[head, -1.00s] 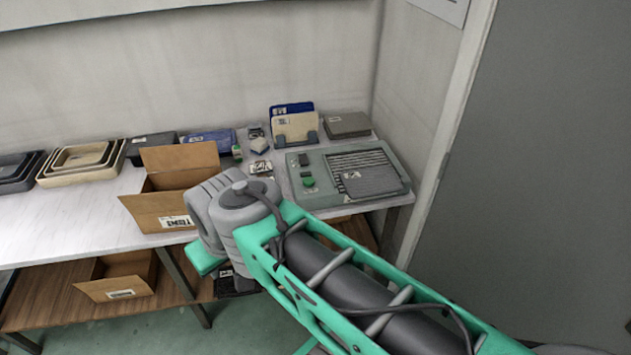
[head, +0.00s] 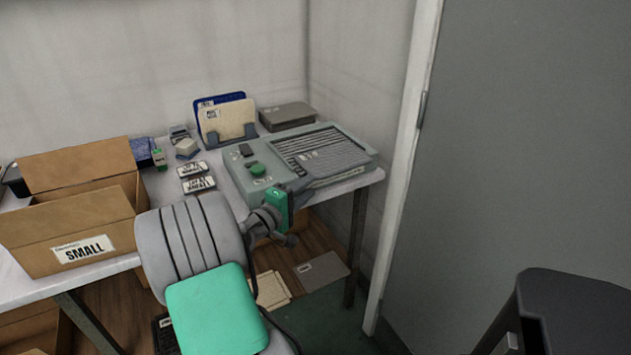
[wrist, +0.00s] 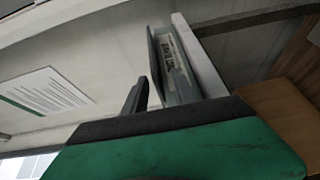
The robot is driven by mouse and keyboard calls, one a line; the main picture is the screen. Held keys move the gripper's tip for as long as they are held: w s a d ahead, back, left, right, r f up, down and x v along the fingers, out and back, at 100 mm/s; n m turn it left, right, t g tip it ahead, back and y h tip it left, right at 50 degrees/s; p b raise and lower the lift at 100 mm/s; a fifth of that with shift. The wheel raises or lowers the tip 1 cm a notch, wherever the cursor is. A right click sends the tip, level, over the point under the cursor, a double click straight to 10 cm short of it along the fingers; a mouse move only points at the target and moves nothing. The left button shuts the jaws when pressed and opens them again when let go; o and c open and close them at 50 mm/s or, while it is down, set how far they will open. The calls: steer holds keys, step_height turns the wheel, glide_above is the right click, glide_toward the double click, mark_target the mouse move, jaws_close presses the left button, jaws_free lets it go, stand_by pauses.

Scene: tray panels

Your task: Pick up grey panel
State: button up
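Several flat grey things could be the grey panel. A ribbed grey panel with a label (head: 340,158) lies on the right part of the grey-green machine (head: 240,185). A plain grey slab (head: 288,115) lies behind the machine. A grey sheet with a small label (head: 322,271) lies on the lower shelf. My gripper (head: 296,212) is at the machine's front edge, partly hidden by my wrist. In the wrist view, a dark finger (wrist: 131,98) stands apart from a grey labelled thing (wrist: 173,62) on its right. The gap beside that finger looks empty. The other finger is hard to make out.
An open cardboard box marked SMALL (head: 75,215) stands on the table at left. A holder with blue and cream panels (head: 228,120) stands behind the machine. A black seat-like object (head: 570,300) is at lower right, before a grey door (head: 530,130).

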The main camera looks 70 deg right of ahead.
mark_target(326, 172)
steer(key=x, duration=0.5)
steer(key=r+x, duration=0.1)
steer(key=x, duration=0.2)
steer(key=shift+s+a, duration=0.1)
steer(key=shift+s, duration=0.25)
jaws_close()
